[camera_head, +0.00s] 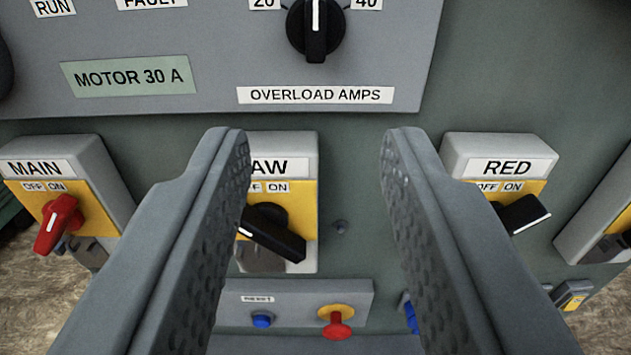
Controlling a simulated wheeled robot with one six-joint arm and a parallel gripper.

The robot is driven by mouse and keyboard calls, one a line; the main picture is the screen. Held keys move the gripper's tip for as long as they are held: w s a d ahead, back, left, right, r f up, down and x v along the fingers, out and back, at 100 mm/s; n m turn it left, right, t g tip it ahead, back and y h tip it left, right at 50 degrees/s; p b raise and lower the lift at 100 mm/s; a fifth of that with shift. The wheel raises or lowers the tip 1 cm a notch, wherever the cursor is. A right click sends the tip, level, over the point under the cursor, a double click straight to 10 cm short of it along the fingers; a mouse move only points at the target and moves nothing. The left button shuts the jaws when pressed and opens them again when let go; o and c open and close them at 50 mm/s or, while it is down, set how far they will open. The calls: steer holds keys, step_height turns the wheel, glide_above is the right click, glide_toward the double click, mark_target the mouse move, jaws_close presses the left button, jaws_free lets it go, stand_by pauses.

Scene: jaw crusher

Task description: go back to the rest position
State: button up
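My gripper (315,145) is open and empty, its two grey fingers reaching forward from the bottom of the view. Between and behind the fingers is a switch box whose label reads "AW" (283,190), its left edge hidden by the left finger. Its black handle (275,235) slants down to the right. The fingers appear apart from the handle, with nothing between the tips. No rest position can be made out in this view.
The MAIN box (98,178) with a red handle (58,224) is at left. The RED box (500,150) with a black handle (522,214) is at right. Above is a grey panel (215,45) with an overload dial (316,28). Below are a blue button (262,320) and red button (337,327).

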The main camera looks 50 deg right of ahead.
steer(key=s+a+f+n+t+y, duration=0.2)
steer(key=a+f+n+y, duration=0.15)
steer(key=a+f, duration=0.55)
steer(key=s+a+f+n+t+y, duration=0.2)
steer(key=a+f+n+y, duration=0.3)
steer(key=a, duration=0.6)
steer(key=s+a+f+t+y, duration=0.1)
steer(key=s+a+f+y, duration=0.1)
steer(key=s+a+f, duration=0.2)
steer(key=s+a+f+n+y, duration=0.1)
steer(key=s+a+f+y, duration=0.2)
steer(key=f, duration=1)
steer(key=s+a, duration=0.2)
steer(key=a, duration=0.2)
steer(key=shift+s+a+f+t, duration=0.15)
steer(key=shift+s+a+t, duration=0.1)
steer(key=shift+a+t, duration=0.15)
steer(key=shift+o, duration=0.4)
